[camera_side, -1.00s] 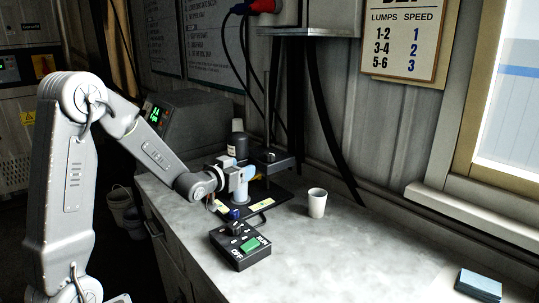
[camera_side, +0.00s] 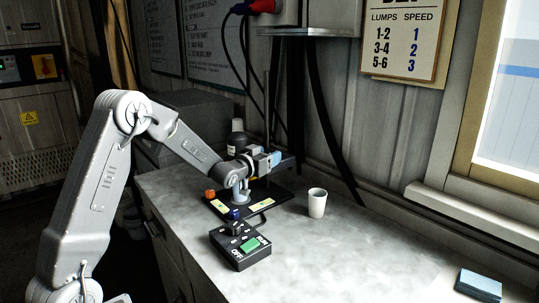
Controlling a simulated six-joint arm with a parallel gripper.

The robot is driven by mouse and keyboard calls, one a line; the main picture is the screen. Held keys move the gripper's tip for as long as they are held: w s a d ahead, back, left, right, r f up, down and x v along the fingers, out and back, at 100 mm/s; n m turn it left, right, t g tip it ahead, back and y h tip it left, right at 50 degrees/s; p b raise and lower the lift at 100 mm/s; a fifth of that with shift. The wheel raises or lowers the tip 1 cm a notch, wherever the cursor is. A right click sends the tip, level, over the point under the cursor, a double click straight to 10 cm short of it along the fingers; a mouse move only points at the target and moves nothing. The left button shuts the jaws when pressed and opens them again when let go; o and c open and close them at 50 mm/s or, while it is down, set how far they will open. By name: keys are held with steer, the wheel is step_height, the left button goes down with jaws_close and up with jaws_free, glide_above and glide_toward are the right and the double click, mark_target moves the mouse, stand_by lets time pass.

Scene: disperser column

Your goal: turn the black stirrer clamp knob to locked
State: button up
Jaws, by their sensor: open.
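The disperser stands on a black base plate (camera_side: 283,194) with a thin upright column rod (camera_side: 268,105). Its black stirrer head (camera_side: 238,143) is partly behind my arm. My gripper (camera_side: 276,158) is open at the column, at about the height of the stirrer clamp, with light-blue tips pointing right. The black clamp knob is hidden behind my gripper and wrist. I cannot tell whether my fingers are around it or touching it, or how it is turned.
An orange knob (camera_side: 209,194) and a blue knob (camera_side: 234,214) are at the front of the disperser. A black control box (camera_side: 233,259) with a green switch lies nearer. A white cup (camera_side: 317,203) stands to the right.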

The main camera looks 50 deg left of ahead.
steer(key=shift+w+a, duration=0.1)
steer(key=shift+w, duration=0.6)
steer(key=shift+c, duration=0.3)
steer(key=c, duration=0.9)
steer(key=shift+o, duration=0.2)
steer(key=shift+m+h, duration=1.5)
steer(key=shift+h, duration=0.9)
steer(key=o, duration=0.9)
steer(key=shift+s, duration=0.1)
